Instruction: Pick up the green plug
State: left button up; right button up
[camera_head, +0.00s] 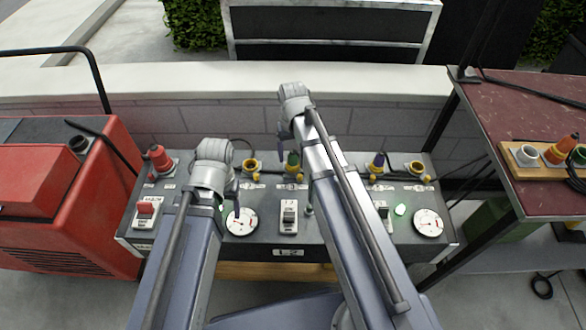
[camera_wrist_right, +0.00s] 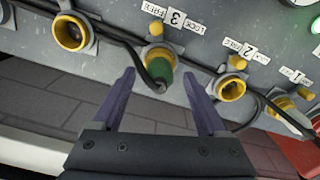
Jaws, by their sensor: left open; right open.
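The green plug (camera_head: 293,159) sits in a socket on the grey panel box (camera_head: 262,233), in the back row. In the right wrist view the green plug (camera_wrist_right: 160,68) is seated in a yellow-rimmed socket beside the label "LOCK 3", with a dark cable running from its end. My right gripper (camera_wrist_right: 158,74) is open, its two purple fingers on either side of the plug's end, with visible gaps; I cannot tell the depth. My left gripper (camera_head: 231,197) is open and empty above the panel's left part, near a round gauge; its fingers are partly hidden by its wrist.
A red plug (camera_head: 159,158) stands at the panel's left. Empty yellow sockets flank the green plug, including one (camera_wrist_right: 231,88) in the wrist view. A red machine (camera_head: 60,190) stands left. A dark red table (camera_head: 520,105) with more plugs stands right. A low wall (camera_head: 200,130) runs behind.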

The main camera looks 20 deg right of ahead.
jog(key=shift+f+b, duration=0.4)
jog(key=shift+f, duration=0.5)
jog(key=shift+r, duration=0.1)
jog(key=shift+c, duration=0.3)
grip_shut()
